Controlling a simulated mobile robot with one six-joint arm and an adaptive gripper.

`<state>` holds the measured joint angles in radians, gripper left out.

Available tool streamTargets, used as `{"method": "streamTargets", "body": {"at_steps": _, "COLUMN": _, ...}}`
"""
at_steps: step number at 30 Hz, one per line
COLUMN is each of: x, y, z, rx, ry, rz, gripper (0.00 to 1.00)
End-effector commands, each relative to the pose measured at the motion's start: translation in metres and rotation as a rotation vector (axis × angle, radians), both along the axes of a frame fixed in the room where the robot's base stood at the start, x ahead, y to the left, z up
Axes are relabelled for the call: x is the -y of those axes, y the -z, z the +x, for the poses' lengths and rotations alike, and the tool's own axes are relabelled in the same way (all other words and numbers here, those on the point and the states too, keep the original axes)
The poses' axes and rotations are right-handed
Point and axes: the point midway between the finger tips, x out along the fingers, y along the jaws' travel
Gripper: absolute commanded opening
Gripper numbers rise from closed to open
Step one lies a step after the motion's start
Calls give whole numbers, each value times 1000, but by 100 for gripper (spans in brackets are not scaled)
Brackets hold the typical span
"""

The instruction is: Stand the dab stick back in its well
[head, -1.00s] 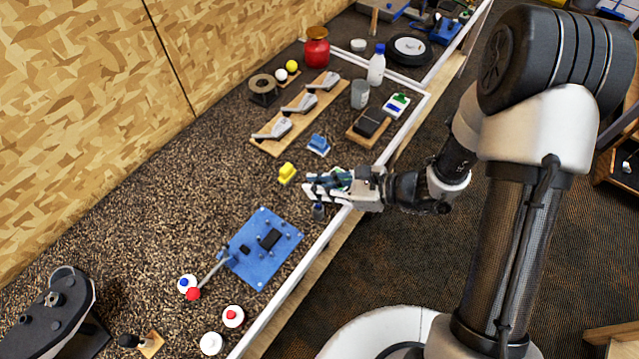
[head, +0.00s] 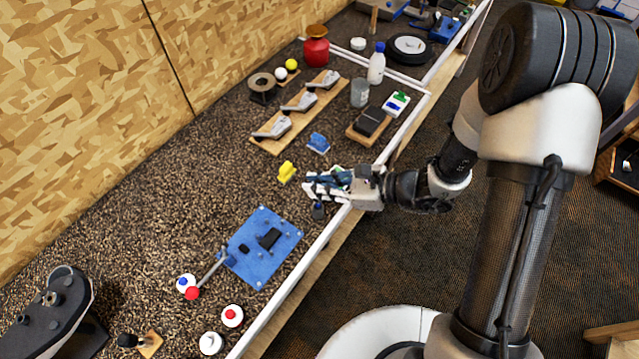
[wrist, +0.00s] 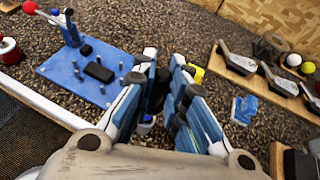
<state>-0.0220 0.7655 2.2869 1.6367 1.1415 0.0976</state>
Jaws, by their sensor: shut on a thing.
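My gripper (head: 312,186) is over the bench near its front edge. In the wrist view its two fingers (wrist: 163,80) are closed around a slim dark piece, which I take to be the dab stick (wrist: 158,92). The fingers cover most of the stick, so its lower end and tilt cannot be told. A small dark cup, apparently the well (head: 318,211), stands on the bench just below the fingers in the head view. In the wrist view a bluish-white rim (wrist: 145,124) shows partly behind the fingers. Whether the stick touches the well is hidden.
A blue plate (head: 254,264) with pegs and a red-knobbed lever lies to the left. A yellow block (head: 286,171) and a blue block (head: 319,142) are close behind the gripper. A wooden rack (head: 266,146) holds club heads. A white rail (head: 300,272) runs along the front edge.

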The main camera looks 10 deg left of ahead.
Motion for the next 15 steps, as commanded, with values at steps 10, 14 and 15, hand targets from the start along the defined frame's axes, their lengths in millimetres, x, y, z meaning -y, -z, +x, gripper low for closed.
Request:
{"method": "streamTargets", "body": {"at_steps": 10, "x": 0, "y": 5, "z": 0, "rx": 0, "ry": 0, "rz": 0, "gripper": 0}}
{"method": "streamTargets", "body": {"at_steps": 14, "x": 0, "y": 10, "z": 0, "rx": 0, "ry": 0, "rz": 0, "gripper": 0}}
{"method": "streamTargets", "body": {"at_steps": 15, "x": 0, "y": 11, "z": 0, "rx": 0, "ry": 0, "rz": 0, "gripper": 0}}
